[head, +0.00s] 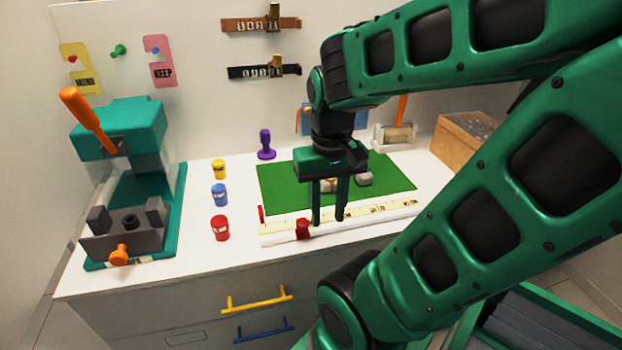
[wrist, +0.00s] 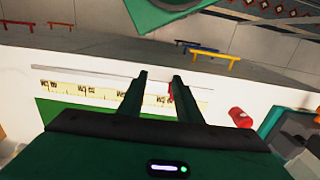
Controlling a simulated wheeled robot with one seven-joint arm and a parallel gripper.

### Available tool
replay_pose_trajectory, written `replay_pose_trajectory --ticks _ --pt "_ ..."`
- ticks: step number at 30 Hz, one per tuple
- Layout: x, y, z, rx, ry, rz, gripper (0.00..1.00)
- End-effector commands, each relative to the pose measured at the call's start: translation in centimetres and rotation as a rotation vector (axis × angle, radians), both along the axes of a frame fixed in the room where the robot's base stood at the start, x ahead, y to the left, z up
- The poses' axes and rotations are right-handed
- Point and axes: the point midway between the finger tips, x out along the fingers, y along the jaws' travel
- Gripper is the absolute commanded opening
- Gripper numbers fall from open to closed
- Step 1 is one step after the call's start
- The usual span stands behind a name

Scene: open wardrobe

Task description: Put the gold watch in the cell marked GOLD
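My gripper (head: 328,217) points down over the front edge of the green mat (head: 280,183), near a white ruler strip (head: 375,214). Its two fingers are apart with nothing seen held between them; they also show apart in the wrist view (wrist: 157,98). A small beige and brown item (head: 328,185) shows between the fingers, and a grey-white item (head: 364,179) lies to its right on the mat. I cannot tell whether either is the gold watch. I see no readable GOLD mark or cell in either view.
A teal press (head: 128,190) with an orange lever stands at left. Yellow (head: 219,170), blue (head: 220,195) and red (head: 220,228) cups stand beside the mat. A purple stamp (head: 265,145) is behind. A red slider (head: 303,229) is on the ruler. A brown box (head: 462,150) stands at right.

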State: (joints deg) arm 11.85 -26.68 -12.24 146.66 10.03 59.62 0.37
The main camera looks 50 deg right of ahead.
Motion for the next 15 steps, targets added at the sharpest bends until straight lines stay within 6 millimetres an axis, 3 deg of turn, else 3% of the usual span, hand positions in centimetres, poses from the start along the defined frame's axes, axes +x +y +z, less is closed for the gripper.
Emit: replay_pose_trajectory --ticks 9,10,13,15 --pt "-0.02 0.00 0.01 0.000 0.000 -0.001 0.31" --pt "-0.03 0.01 0.00 0.000 0.000 -0.001 0.34" --pt "-1.00 -0.04 0.55 0.002 -0.014 -0.012 0.58" --pt "-0.71 -0.25 0.80 0.008 -0.018 -0.049 0.58"
